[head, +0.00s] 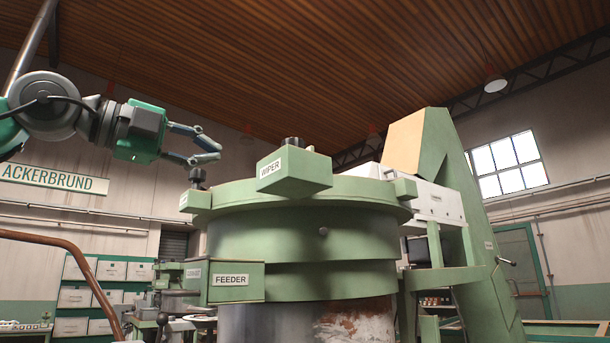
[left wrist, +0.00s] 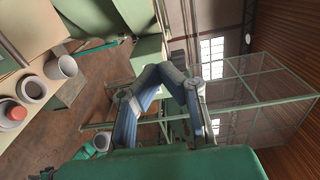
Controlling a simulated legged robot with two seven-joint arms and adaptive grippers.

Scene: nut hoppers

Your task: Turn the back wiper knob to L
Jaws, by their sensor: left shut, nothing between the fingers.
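A green box labelled WIPER (head: 292,178) sits on the rim of the large round green hopper (head: 310,240). A black knob (head: 292,143) stands on top of this box, seen from low down, so its pointer and any letters are hidden. A second black knob (head: 197,176) stands on a smaller green box (head: 194,201) at the hopper's left. I cannot tell which one is the back wiper knob. My left gripper (head: 212,152) is shut and empty, just above the second knob and apart from it.
A box labelled FEEDER (head: 236,281) juts from the hopper's lower left. A tall green frame (head: 445,170) and a white unit (head: 437,203) stand at the right. A brown curved pipe (head: 75,246) is at lower left. Air above the hopper is clear.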

